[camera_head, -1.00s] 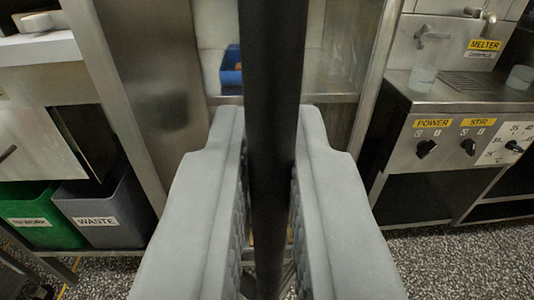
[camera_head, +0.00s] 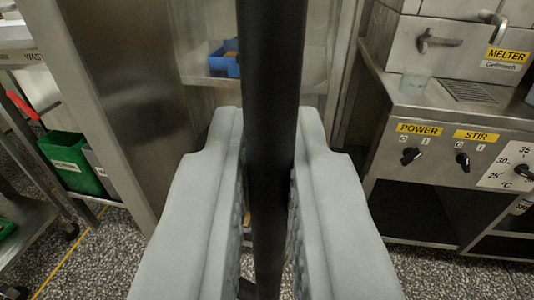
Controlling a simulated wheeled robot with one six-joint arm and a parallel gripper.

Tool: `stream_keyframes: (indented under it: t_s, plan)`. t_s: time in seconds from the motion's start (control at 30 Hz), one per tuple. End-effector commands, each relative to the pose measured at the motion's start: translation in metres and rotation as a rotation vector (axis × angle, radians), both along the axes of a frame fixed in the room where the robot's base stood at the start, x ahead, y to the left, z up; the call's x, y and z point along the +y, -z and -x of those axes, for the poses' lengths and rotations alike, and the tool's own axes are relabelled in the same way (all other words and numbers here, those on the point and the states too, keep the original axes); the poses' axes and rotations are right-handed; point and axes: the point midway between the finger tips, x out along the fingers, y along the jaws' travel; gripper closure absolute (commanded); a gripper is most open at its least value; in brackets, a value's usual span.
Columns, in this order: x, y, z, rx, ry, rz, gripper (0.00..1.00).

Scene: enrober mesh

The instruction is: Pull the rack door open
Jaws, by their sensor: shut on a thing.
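My gripper (camera_head: 267,185) is shut on a black vertical bar (camera_head: 271,70), which looks like the rack door's handle. One grey finger presses on each side of it. The bar runs from the top of the picture down between the fingers, and hides the middle of what lies behind. Behind it is the steel rack (camera_head: 205,82), with a blue bin (camera_head: 225,60) on a shelf. The door panel's edges are hard to make out.
At right stands a steel melter (camera_head: 425,148) with POWER and STIR knobs and a tap. At left are a green bin (camera_head: 72,160), a grey bin partly hidden, and a steel cart (camera_head: 50,215). Speckled floor shows between them.

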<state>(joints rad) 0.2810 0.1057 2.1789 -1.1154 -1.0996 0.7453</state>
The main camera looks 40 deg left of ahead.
Motion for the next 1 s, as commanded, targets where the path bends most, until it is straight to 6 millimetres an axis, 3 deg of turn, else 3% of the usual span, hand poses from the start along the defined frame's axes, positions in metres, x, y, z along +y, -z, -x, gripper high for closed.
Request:
stream_keyframes:
  t_s: [0.2,0.5,1.0]
  plan:
    - [-0.038,0.000,-0.014,-0.001,-0.093,-0.001,1.00]
    - [-0.074,0.000,-0.032,-0.002,-0.204,0.000,1.00]
    - [-0.092,0.000,-0.043,-0.001,-0.266,-0.001,1.00]
